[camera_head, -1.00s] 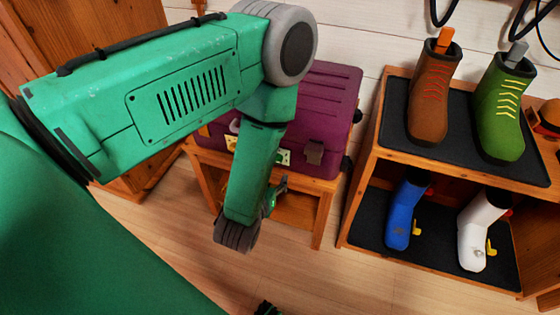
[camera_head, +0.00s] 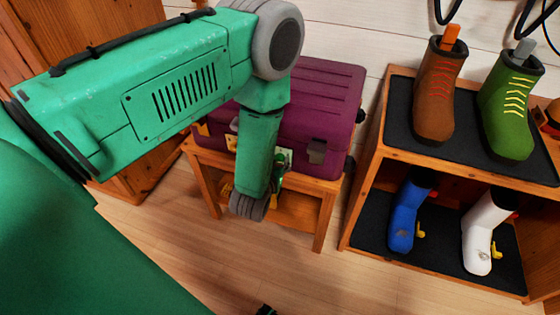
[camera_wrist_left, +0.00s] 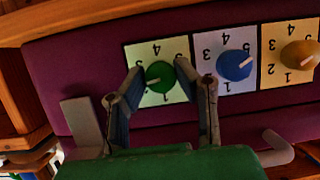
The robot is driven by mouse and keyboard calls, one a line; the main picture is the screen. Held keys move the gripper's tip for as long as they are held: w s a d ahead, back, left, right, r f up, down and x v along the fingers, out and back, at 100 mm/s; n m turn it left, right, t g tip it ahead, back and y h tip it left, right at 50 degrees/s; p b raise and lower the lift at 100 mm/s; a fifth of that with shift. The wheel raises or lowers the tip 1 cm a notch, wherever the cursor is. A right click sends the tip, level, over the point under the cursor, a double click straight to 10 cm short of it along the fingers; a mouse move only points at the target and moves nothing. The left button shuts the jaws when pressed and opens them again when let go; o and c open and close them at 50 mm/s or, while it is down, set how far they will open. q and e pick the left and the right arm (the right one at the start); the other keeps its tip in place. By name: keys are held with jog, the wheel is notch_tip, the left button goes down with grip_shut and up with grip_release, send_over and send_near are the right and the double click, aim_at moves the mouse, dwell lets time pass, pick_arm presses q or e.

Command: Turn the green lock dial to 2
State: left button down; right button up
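The green dial (camera_wrist_left: 160,75) is on a pale green numbered plate on the front of a purple case (camera_head: 325,88). Its light pointer aims to the lower left in the wrist view; the number there is hidden or unreadable. My left gripper (camera_wrist_left: 160,70) is open, with one finger on each side of the green dial and a small gap visible at each side. In the head view this gripper (camera_head: 277,178) is at the case front, mostly behind my forearm. A small dark part at the bottom edge of the head view may be my right gripper; its state is unclear.
A blue dial (camera_wrist_left: 235,65) and a yellow dial (camera_wrist_left: 300,53) are beside the green one. A latch (camera_wrist_left: 276,150) sticks out nearby. The case rests on a wooden stand (camera_head: 325,205). A wooden shelf (camera_head: 365,165) with boots stands to the right. Floor between them is clear.

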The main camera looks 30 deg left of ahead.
pick_arm(q)
jog(key=shift+r+n+t+h+p, duration=0.1)
jog(key=shift+n+t+h+p, duration=0.2)
jog(key=shift+n+h+p, duration=0.55)
jog(key=shift+a+n, duration=0.1)
jog(key=shift+n, duration=0.35)
jog(key=shift+a, duration=0.15)
jog(key=c, duration=1.3)
grip_release()
jog(key=shift+o, duration=0.2)
pick_arm(e)
notch_tip(320, 180, up, 2)
jog(key=shift+a+r, duration=0.1)
jog(key=shift+a, duration=0.05)
